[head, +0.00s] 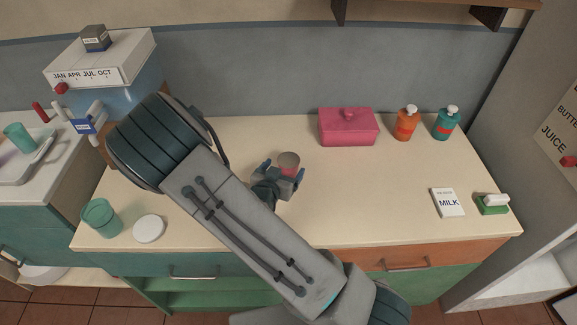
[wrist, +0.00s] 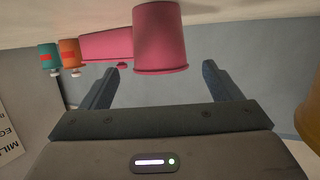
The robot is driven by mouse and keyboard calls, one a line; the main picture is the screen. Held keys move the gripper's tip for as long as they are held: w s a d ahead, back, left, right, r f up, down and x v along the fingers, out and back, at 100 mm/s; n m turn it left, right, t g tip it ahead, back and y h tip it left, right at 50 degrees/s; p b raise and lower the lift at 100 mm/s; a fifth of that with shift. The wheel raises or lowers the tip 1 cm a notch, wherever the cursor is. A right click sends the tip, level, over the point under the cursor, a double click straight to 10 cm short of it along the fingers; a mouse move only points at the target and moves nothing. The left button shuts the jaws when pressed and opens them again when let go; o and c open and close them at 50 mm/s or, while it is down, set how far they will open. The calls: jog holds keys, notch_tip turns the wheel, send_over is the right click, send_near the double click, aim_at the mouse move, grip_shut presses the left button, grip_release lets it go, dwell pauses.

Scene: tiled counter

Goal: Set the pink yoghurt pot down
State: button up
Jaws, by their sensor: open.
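The pink yoghurt pot (head: 289,171) is at the middle of the counter, upright, with a greyish-brown top. My gripper (head: 283,174) is at the pot, with one finger on either side of it. In the wrist view, which looks upside down, the pot (wrist: 159,38) shows between and beyond the fingertips of my gripper (wrist: 160,66). The fingers are open, with a gap to the pot on both sides.
A pink box (head: 348,130), an orange bottle (head: 406,125) and a teal bottle (head: 445,124) stand at the back right. A milk card (head: 447,203) and a green sponge holder (head: 491,206) are at the right. A green cup (head: 101,218) and white disc (head: 149,229) are front left.

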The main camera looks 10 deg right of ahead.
aim_at(286, 165)
jog(key=p+x, duration=0.1)
jog(key=x, duration=0.4)
jog(key=c, duration=1.2)
